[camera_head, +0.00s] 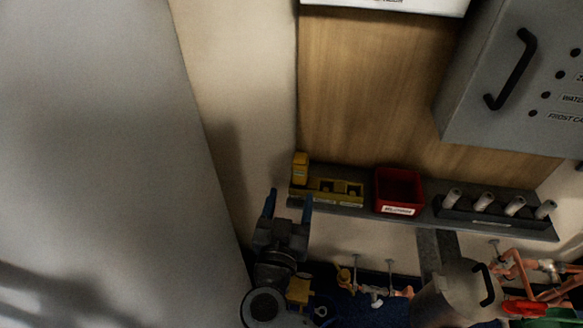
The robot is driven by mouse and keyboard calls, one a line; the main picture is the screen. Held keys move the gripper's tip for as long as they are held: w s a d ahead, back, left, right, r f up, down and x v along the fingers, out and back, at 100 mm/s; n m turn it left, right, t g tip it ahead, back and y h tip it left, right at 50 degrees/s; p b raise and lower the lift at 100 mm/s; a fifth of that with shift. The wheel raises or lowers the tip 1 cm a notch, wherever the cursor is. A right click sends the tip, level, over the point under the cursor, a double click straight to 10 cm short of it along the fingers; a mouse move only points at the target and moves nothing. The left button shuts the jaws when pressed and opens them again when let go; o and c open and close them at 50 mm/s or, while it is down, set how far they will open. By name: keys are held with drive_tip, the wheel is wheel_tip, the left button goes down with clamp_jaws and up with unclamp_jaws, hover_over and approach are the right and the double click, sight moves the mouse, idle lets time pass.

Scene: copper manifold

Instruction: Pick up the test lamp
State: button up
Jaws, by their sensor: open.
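A small upright yellow object (300,168) stands at the left end of the grey wall shelf; it may be the test lamp, but its label is too small to read. Beside it on the shelf is a low yellow holder (338,199) with dark slots and small labels. My gripper (289,200) is open, with its two blue fingers pointing up in the picture towards the shelf's left end. Nothing shows between the fingers. The fingertips appear just below and left of the yellow object; the depth gap is hard to tell.
The shelf (432,215) also bears a red bin (399,188) and a dark rack with several pale cylinders (484,203). A grey cabinet (510,80) hangs at upper right. Copper pipes with valves (376,292) and a grey vessel (455,295) lie below the shelf.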

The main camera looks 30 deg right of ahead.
sight(300, 161)
drive_tip(key=x, duration=0.7)
drive_tip(key=shift+d+r, duration=0.2)
drive_tip(key=shift+d, duration=0.3)
drive_tip(key=c, duration=1.1)
drive_tip(key=shift+r, duration=0.1)
wheel_tip(300, 161, up, 4)
drive_tip(key=shift+f+p, duration=0.1)
drive_tip(key=shift+p, duration=0.55)
drive_tip(key=d+r+p, duration=0.1)
drive_tip(key=d+r, duration=0.1)
drive_tip(key=d, duration=0.1)
drive_tip(key=s+d+r+p, duration=0.1)
drive_tip(key=d+r, duration=0.1)
drive_tip(key=d, duration=0.2)
drive_tip(key=s+d+r+p, duration=0.1)
drive_tip(key=d+r, duration=0.2)
drive_tip(key=d, duration=0.1)
drive_tip(key=shift+s+d, duration=0.2)
drive_tip(key=shift+s, duration=0.05)
